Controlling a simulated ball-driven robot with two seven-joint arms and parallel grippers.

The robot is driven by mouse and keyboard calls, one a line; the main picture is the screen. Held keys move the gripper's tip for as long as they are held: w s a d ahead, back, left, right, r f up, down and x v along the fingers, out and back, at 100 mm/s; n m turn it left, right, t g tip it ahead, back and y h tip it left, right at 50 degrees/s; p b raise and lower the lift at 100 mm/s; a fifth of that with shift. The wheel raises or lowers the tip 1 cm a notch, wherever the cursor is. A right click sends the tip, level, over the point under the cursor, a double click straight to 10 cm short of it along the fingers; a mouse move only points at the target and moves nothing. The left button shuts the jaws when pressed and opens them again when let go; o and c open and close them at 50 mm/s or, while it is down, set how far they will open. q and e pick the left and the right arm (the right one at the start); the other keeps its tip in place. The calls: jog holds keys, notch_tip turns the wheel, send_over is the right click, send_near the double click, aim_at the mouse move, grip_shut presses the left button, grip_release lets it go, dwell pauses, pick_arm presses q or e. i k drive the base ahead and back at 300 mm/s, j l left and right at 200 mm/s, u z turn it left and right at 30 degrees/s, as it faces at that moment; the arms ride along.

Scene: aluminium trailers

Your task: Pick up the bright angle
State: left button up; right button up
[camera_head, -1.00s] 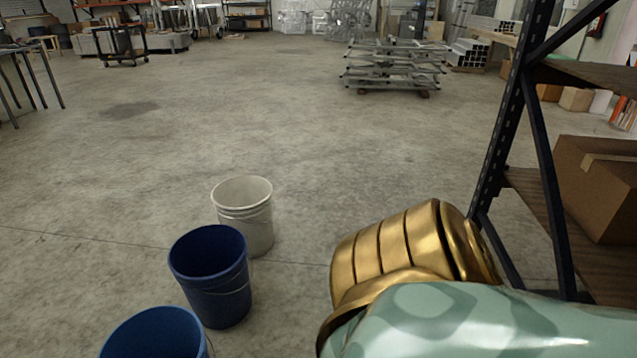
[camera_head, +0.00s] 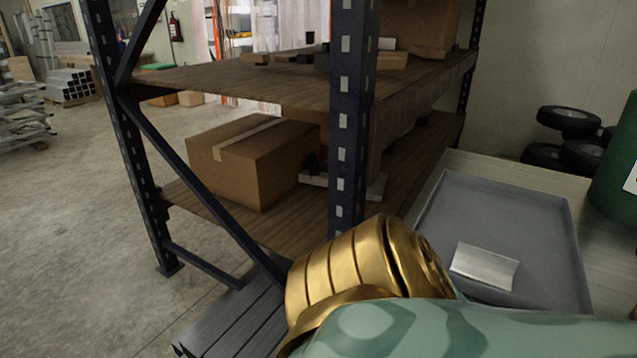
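A bright, silvery metal piece (camera_head: 484,267), which looks like the bright angle, lies in a grey tray (camera_head: 447,206) at the right. The tray rests on a light-topped table. My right arm, gold and pale green, crosses the bottom of the view in front of the tray's near part. Neither gripper shows in the view, so whether they hold anything cannot be seen.
A dark-framed shelving rack (camera_head: 352,120) with wooden shelves stands left of the tray, close to my arm. A cardboard box (camera_head: 247,158) sits on its lower shelf. A green cylinder (camera_head: 615,165) stands at the right edge. Open concrete floor (camera_head: 75,220) lies at the left.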

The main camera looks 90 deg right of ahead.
aim_at(495, 269)
jog(key=z, duration=3.25)
jog(key=i+l, duration=0.05)
